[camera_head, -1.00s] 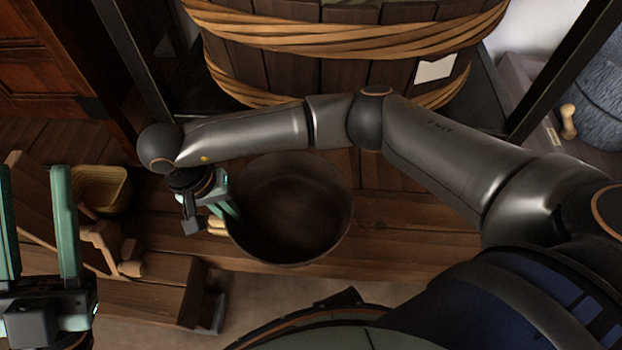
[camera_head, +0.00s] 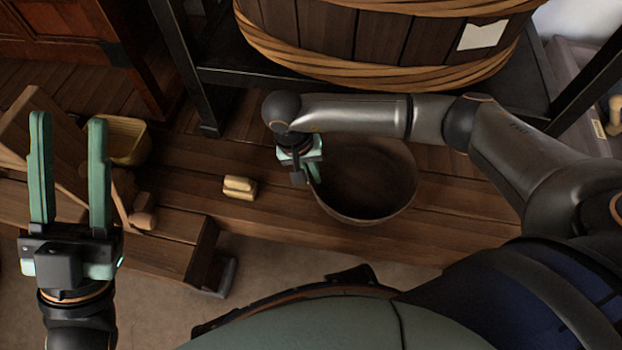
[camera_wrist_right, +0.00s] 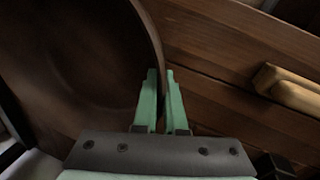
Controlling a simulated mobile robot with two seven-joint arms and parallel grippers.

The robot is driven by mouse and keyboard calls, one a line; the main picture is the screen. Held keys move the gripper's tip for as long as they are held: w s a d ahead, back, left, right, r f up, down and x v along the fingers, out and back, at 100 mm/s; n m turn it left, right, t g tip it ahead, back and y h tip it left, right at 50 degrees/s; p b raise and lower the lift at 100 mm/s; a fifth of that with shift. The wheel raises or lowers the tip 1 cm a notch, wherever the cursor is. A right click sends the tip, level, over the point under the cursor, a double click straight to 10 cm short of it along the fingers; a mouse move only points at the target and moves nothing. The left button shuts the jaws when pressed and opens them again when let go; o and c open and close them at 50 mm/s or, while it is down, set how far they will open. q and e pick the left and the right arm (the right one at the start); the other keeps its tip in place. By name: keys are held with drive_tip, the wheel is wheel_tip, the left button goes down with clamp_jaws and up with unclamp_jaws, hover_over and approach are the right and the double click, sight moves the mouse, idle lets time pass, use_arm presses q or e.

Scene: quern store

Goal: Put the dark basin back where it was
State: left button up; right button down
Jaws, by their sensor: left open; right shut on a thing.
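The dark basin (camera_head: 366,180) is a round, wide brown bowl over the wooden planks in the middle of the head view. My right gripper (camera_head: 314,172) is shut on its left rim. In the right wrist view the basin (camera_wrist_right: 75,60) fills the upper left, and the green fingers of my right gripper (camera_wrist_right: 160,98) pinch its rim. I cannot tell whether the basin's bottom touches the planks. My left gripper (camera_head: 70,165) is open and empty at the left, its fingers pointing up the picture.
A small yellowish block (camera_head: 239,188) lies on the planks (camera_head: 270,215) left of the basin. A yellow basket (camera_head: 128,140) and wooden pieces (camera_head: 140,205) are further left. A large banded tub (camera_head: 385,40) stands on a black-framed rack behind. Bare planks lie between block and basin.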

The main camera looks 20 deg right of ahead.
use_arm(q)
drive_tip(key=shift+d+f, duration=0.1)
drive_tip(key=shift+f, duration=0.45)
use_arm(e)
drive_tip(key=shift+a+f, duration=0.1)
drive_tip(key=shift+f, duration=0.75)
drive_tip(key=shift+f+b, duration=0.2)
drive_tip(key=shift+b, duration=0.15)
drive_tip(key=c, duration=1)
unclamp_jaws()
